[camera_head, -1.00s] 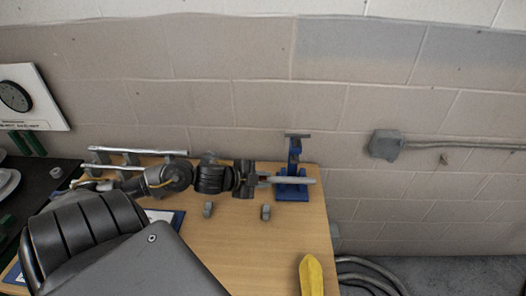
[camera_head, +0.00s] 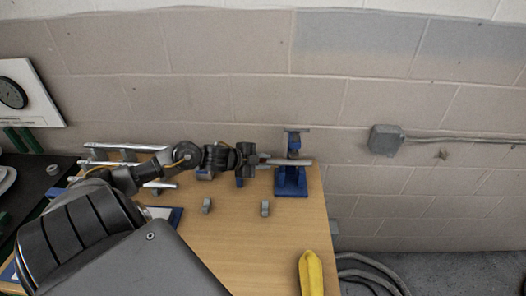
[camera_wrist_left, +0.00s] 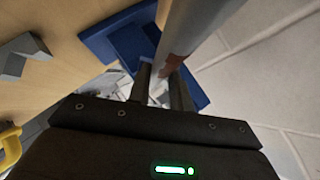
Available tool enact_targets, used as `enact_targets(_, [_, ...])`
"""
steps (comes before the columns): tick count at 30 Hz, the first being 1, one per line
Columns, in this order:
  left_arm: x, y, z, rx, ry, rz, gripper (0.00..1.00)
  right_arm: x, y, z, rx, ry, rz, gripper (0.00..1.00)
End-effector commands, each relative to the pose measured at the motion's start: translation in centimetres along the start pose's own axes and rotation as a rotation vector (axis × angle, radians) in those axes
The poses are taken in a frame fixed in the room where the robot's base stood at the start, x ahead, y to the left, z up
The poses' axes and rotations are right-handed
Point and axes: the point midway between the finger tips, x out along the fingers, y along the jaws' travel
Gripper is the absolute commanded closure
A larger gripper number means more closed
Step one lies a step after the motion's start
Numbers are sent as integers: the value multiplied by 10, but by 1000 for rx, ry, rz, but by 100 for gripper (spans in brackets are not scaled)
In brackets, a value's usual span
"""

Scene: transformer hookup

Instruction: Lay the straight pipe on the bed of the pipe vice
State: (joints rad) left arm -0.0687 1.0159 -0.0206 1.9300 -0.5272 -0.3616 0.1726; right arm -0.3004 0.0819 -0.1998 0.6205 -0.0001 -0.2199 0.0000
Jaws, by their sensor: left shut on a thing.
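The straight pipe (camera_head: 297,161) is a short grey metal pipe held level, its right end reaching across the blue pipe vice (camera_head: 291,180) at the back right of the wooden table. My left gripper (camera_head: 262,161) is shut on the pipe. In the left wrist view the pipe (camera_wrist_left: 193,25) runs up from between the fingers (camera_wrist_left: 160,88), with the blue vice base (camera_wrist_left: 104,40) below it. The pipe appears raised above the vice base, under the vice's top bar; I cannot tell if it touches the vice. My right gripper is not in view.
Two small grey blocks (camera_head: 207,205) (camera_head: 265,208) stand mid-table. A yellow banana-like object (camera_head: 311,274) lies at the front right edge. A rack with long pipes (camera_head: 125,147) is at the back left. The wall stands close behind the table.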

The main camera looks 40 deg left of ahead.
Motion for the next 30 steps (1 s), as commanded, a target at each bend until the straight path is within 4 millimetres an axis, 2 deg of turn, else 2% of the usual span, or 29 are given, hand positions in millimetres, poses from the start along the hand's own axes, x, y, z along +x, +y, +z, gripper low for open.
enact_targets(1, [4,7,4,-2,1,2,100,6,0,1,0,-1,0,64])
enact_targets(6, [8,12,8,-1,0,1,100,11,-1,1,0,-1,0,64])
enact_targets(21, [10,15,9,-1,1,1,100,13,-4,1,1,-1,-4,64])
enact_targets(22, [10,15,9,-1,1,1,77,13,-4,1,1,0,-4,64])
enact_targets(27, [10,15,9,-1,0,1,54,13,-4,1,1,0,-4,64])
enact_targets(30, [10,16,9,-1,0,1,54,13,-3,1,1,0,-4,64])
